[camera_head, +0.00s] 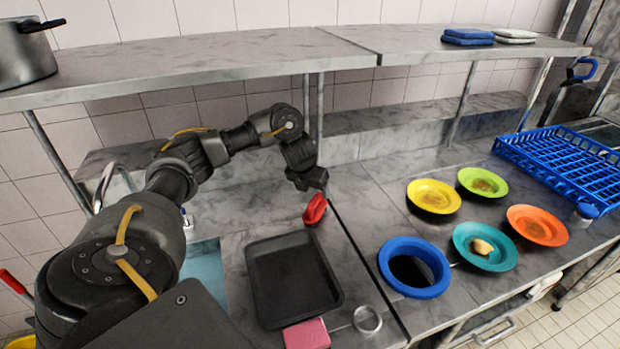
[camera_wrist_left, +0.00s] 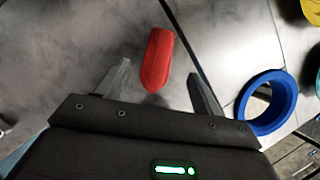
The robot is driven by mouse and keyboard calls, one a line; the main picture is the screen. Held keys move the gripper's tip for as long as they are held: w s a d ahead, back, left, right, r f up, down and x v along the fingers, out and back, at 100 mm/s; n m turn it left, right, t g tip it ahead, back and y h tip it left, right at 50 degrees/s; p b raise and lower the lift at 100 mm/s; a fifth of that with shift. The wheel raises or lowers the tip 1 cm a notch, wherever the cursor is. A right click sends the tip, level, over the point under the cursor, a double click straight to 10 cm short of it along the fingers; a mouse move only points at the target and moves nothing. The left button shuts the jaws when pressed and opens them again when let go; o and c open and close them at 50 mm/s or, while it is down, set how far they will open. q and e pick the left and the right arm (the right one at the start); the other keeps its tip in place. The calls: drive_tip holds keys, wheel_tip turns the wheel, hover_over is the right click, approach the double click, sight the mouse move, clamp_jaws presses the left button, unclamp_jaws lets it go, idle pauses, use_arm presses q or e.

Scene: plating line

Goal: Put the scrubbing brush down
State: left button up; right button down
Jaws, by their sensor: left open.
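The red scrubbing brush (camera_head: 315,209) lies on the steel counter, just behind the dark tray's right rear corner. It also shows in the left wrist view (camera_wrist_left: 157,60), where its red body lies beyond and between the fingertips. My left gripper (camera_head: 309,184) is above and behind the brush in the head view. In the left wrist view its two fingers (camera_wrist_left: 158,76) are spread apart with nothing between them gripped. My right gripper is not in view.
A dark tray (camera_head: 253,286), a pink sponge (camera_head: 306,335) and a metal ring (camera_head: 367,319) are in front. A blue-rimmed opening (camera_head: 432,290) and several coloured plates, including a yellow one (camera_head: 434,210), are right. A shelf (camera_head: 180,66) overhangs the counter.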

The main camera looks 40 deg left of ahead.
use_arm(q)
drive_tip(key=shift+p+v, duration=0.4)
drive_tip(key=shift+v, duration=1.4)
